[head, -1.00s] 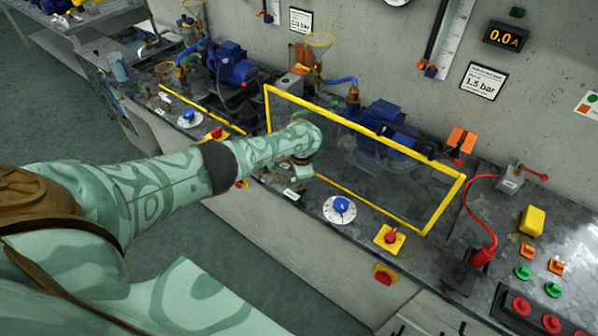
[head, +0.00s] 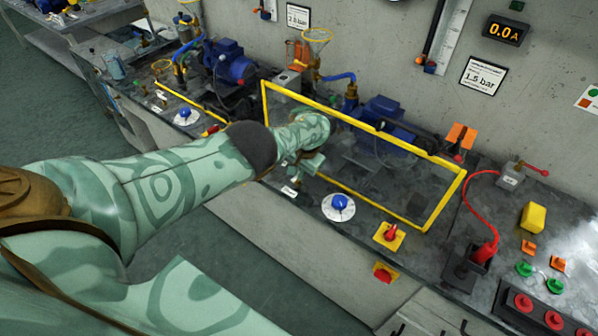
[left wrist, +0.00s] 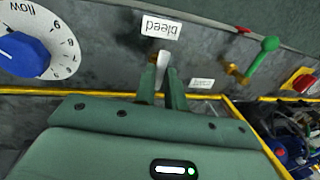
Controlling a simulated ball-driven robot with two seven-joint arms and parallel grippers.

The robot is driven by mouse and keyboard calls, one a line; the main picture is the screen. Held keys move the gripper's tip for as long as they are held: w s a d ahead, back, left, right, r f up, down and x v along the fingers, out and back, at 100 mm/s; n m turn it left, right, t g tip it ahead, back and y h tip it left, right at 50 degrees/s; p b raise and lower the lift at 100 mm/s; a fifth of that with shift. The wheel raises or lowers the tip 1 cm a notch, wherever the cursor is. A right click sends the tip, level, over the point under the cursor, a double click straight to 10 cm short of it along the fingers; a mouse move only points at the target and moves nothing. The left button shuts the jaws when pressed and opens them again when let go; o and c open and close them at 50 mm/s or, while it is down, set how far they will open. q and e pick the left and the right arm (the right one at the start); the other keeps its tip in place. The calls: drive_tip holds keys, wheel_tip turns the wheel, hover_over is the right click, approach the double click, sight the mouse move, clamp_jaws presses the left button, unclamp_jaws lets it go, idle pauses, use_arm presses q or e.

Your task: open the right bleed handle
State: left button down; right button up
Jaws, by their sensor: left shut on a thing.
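In the left wrist view, a small pale lever, the bleed handle (left wrist: 163,62), stands between the two green fingers of my left gripper (left wrist: 163,80), next to an upside-down label reading "bleed" (left wrist: 160,25). The fingers are shut on the handle, with brass showing beside it. In the head view my left gripper (head: 307,170) is at the bench's front side, by the near left part of the yellow frame; the handle is too small to make out there. How far it is turned is hard to tell. My right gripper is not in view.
A blue flow dial (head: 339,205) and a red switch on a yellow plate (head: 389,236) sit to the right. A green-handled valve (left wrist: 262,58) is close by in the wrist view. The yellow frame (head: 300,103) surrounds the blue pump (head: 385,118).

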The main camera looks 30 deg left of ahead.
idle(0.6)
use_arm(q)
drive_tip(key=c, duration=1.5)
unclamp_jaws()
drive_tip(key=d+r+p, duration=0.1)
drive_tip(key=r+p, duration=0.3)
drive_tip(key=r, duration=0.1)
drive_tip(key=d+r+p, duration=0.1)
drive_tip(key=r+p, duration=0.4)
drive_tip(key=d+r+p, duration=0.1)
drive_tip(key=r+p, duration=0.4)
drive_tip(key=r, duration=0.1)
drive_tip(key=shift+d, duration=0.15)
